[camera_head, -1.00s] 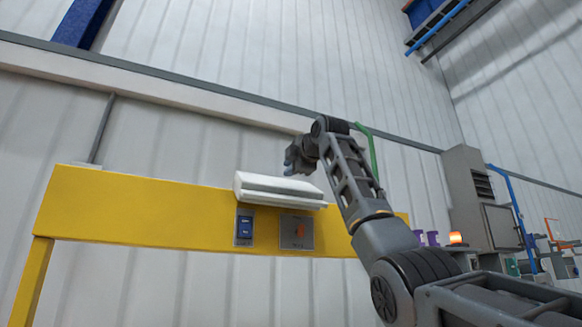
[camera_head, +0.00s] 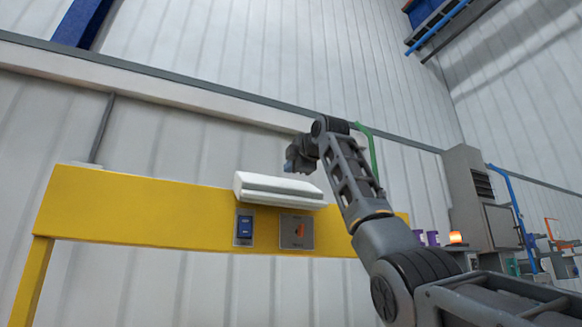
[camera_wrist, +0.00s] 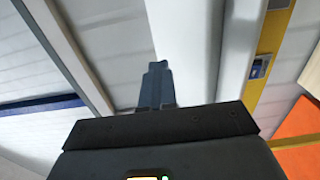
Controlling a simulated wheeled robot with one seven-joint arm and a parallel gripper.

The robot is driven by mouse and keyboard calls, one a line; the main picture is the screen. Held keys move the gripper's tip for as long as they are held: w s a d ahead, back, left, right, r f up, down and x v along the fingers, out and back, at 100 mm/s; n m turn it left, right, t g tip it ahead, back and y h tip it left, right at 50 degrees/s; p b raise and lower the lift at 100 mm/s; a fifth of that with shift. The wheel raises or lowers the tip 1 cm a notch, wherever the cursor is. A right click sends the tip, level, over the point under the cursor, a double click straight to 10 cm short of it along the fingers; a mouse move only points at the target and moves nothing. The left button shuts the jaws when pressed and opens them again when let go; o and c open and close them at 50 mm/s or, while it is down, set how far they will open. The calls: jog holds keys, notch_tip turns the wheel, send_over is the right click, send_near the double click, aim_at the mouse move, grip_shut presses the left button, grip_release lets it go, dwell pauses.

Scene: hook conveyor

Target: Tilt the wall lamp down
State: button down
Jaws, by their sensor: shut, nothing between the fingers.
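The wall lamp (camera_head: 281,183) is a long white bar fixture on the upper edge of a yellow beam, left of my arm. My gripper (camera_head: 289,168) is just above and behind the lamp's top edge in the head view, its fingers pointing down toward it. In the wrist view the gripper's shut fingers (camera_wrist: 157,80) lie beside the white lamp body (camera_wrist: 186,45), with nothing between them. I cannot tell whether the fingertips touch the lamp.
A grey cabinet (camera_head: 478,200) and a glowing orange light (camera_head: 455,238) are to the right.

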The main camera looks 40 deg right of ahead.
jog(key=c, duration=1.9)
grip_release()
jog(key=o, duration=0.8)
jog(key=b+v, duration=0.3)
jog(key=v, duration=0.4)
jog(key=shift+s+a, duration=0.15)
jog(key=shift+s, duration=0.25)
jog(key=shift+s, duration=0.1)
